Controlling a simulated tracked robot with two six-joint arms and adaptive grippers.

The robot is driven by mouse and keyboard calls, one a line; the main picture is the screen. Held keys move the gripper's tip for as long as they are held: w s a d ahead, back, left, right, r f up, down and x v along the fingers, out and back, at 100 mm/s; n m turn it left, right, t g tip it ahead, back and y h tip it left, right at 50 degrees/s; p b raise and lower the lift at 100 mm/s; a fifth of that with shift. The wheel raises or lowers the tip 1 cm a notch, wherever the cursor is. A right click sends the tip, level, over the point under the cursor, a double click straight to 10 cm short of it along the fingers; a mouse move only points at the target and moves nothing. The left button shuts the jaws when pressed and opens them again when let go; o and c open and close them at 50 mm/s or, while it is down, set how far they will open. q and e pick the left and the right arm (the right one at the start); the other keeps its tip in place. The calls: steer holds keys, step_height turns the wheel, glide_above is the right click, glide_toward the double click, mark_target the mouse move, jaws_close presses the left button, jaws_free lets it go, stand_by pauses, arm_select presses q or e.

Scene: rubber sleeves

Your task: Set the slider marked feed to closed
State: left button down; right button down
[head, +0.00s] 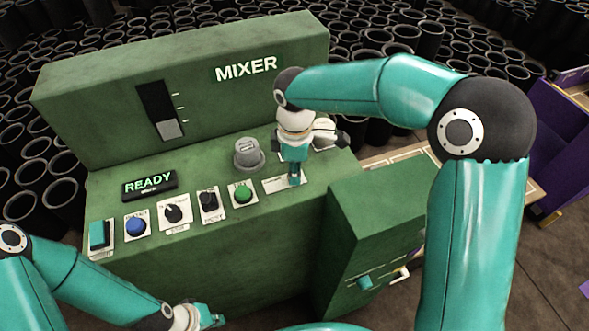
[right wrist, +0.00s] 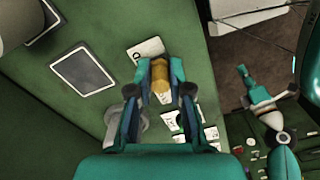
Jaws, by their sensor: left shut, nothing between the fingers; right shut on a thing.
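The green mixer console (head: 150,255) carries a row of controls along its sloped front. At the row's right end is a pale plate (head: 272,185), partly covered by my right gripper (head: 294,178). In the right wrist view, my right gripper (right wrist: 160,75) is shut on a small brass-coloured knob (right wrist: 160,86), with pale marked plate showing beyond and below it. I cannot read "feed" on it, nor tell the knob's exact position along its travel. My left gripper (head: 212,318) is shut and empty, low in front of the console, away from the controls.
Left of the plate are a green button (head: 243,193), a black switch (head: 209,201), a black dial (head: 174,213), a blue button (head: 136,226) and a teal rocker (head: 98,234). A grey knob (head: 248,154) and lit READY display (head: 150,186) sit behind. Black sleeves (head: 60,100) surround the console.

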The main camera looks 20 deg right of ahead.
mark_target(277, 187)
steer(key=a, duration=0.4)
steer(key=shift+a+r, duration=0.1)
steer(key=shift+a, duration=0.15)
steer(key=c, duration=1.1)
jaws_free()
step_height(277, 187, up, 12)
steer(key=shift+f, duration=0.1)
